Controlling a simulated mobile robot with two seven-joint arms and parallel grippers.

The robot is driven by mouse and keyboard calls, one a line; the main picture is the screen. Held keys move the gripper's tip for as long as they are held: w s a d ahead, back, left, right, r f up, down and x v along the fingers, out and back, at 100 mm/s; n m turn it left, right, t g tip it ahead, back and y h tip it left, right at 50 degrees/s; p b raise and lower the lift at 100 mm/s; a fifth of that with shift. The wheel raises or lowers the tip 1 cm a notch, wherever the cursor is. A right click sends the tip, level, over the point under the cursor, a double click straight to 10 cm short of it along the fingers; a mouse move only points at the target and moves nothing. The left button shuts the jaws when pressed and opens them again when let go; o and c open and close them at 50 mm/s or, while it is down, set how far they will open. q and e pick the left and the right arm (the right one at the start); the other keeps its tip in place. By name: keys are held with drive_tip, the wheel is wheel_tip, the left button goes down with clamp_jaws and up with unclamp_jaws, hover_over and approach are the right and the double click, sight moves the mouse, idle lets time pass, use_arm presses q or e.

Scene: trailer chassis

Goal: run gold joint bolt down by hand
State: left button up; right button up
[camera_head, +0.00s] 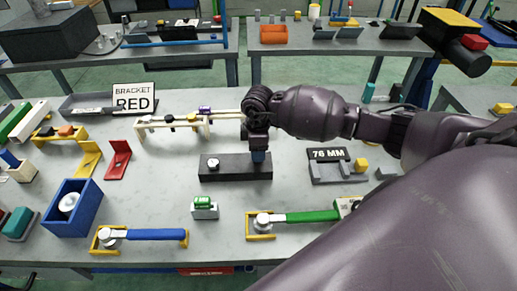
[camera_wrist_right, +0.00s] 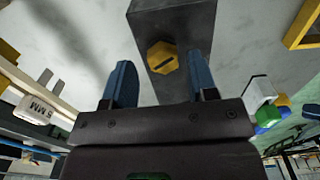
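A dark grey block (camera_head: 225,170) lies on the grey bench in the head view, with a light round part (camera_head: 213,163) on its left half. My right gripper (camera_head: 259,157) points down over the block's right end. In the right wrist view a gold hexagonal bolt head (camera_wrist_right: 162,57) with a dark mark sits on the block (camera_wrist_right: 178,20). The blue fingers of my right gripper (camera_wrist_right: 160,66) are apart, one on each side of the bolt head, with visible gaps. The gripper hides the bolt in the head view. How far down the bolt sits cannot be told. My left gripper is out of view.
A green-topped block (camera_head: 204,208) and a green-handled tool (camera_head: 300,216) lie in front.

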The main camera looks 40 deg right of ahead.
drive_tip(key=shift+s+f, duration=0.1)
drive_tip(key=shift+f, duration=0.05)
wheel_tip(320, 180, up, 11)
drive_tip(key=shift+f+b, duration=0.1)
drive_tip(key=shift+b, duration=0.3)
idle(0.8)
